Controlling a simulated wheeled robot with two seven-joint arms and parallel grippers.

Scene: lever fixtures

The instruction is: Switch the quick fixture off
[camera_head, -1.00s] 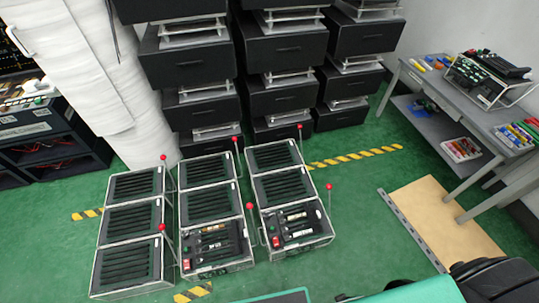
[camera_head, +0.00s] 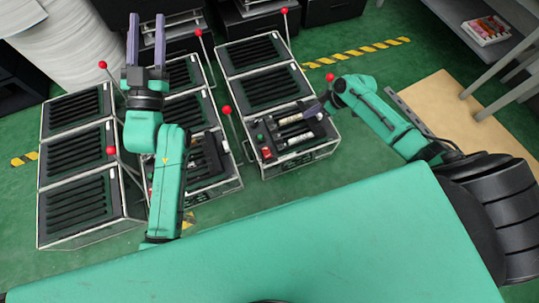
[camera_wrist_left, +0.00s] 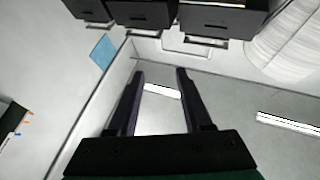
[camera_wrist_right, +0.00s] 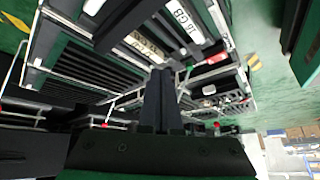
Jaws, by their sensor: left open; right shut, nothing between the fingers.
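Three rows of clear-framed black fixtures stand on the green floor: a left row (camera_head: 75,165), a middle row (camera_head: 222,182) and a right row (camera_head: 258,88). Red-balled levers stand beside them, including a left front lever (camera_head: 109,150), a middle front lever (camera_head: 227,110) and a right front lever (camera_head: 330,77). I cannot tell which one is the quick fixture. My left gripper (camera_head: 146,35) is open and empty, raised above the left and middle rows. My right gripper (camera_head: 308,107) is shut and empty by the right row's front part; its closed fingers (camera_wrist_right: 156,98) show in the right wrist view.
Behind the rows stand black drawer units (camera_head: 330,10) and a white wrapped roll (camera_head: 50,45). A tan board (camera_head: 470,110) lies on the floor at right, near a grey table with a bin (camera_head: 485,30).

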